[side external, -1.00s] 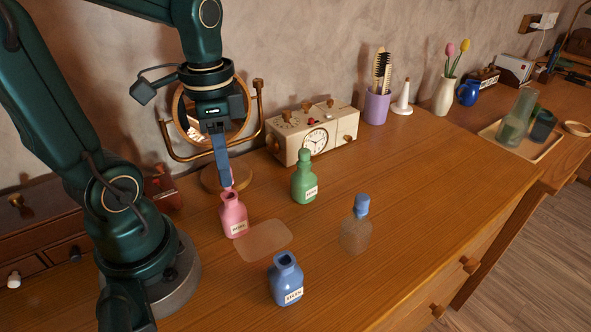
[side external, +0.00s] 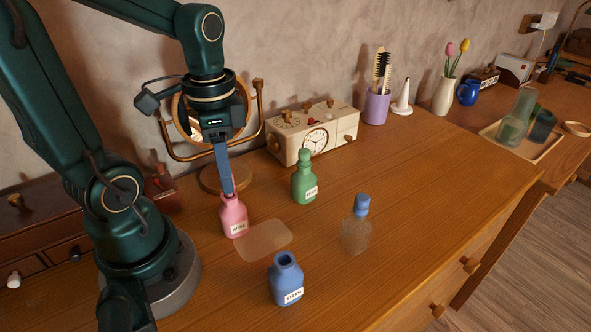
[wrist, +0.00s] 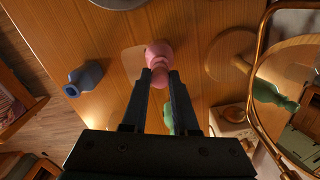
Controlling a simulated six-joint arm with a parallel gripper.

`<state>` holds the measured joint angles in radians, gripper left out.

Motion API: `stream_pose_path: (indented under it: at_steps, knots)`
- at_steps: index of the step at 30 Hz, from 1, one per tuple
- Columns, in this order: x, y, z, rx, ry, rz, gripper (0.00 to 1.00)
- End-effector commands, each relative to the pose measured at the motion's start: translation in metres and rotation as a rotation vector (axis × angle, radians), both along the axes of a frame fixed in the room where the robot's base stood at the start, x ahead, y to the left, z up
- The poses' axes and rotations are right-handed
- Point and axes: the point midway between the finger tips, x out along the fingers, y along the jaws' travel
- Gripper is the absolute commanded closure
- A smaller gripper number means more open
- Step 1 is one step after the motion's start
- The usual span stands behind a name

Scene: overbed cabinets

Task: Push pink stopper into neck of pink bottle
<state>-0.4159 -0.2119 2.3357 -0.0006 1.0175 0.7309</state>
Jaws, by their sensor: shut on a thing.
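The pink bottle (side external: 234,217) stands upright on the desk with a white label; it also shows in the wrist view (wrist: 158,50). My gripper (side external: 229,192) points down right over its neck. In the wrist view my gripper (wrist: 159,74) is shut on the pink stopper (wrist: 159,78), which lines up with the bottle's mouth. In the side view the stopper is mostly hidden by the fingers, and the fingertips are at the top of the neck. I cannot tell how deep the stopper sits.
An open blue bottle (side external: 286,281) stands in front, a green stoppered bottle (side external: 304,181) to the right. A clear bottle with a blue stopper (side external: 361,205) is further right. A pale mat (side external: 264,241) lies beside the pink bottle. A round mirror (side external: 184,125) and clock box (side external: 313,139) stand behind.

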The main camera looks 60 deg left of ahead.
Motion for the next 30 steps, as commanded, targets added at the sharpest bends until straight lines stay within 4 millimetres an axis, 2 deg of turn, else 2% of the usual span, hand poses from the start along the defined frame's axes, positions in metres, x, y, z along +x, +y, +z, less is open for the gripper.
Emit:
stream_pose_path:
  at_steps: [19,20,21,22,30]
  knots:
    - [-0.001,0.000,-0.012,-0.001,0.001,0.000,1.00]
    - [0.000,0.000,-0.012,0.000,0.000,0.000,0.61]
    - [0.000,0.000,-0.012,0.000,0.000,0.000,0.46]
    - [0.000,0.000,-0.012,0.000,0.000,0.000,0.38]
    - [0.000,0.000,-0.012,0.000,0.000,0.000,0.38]
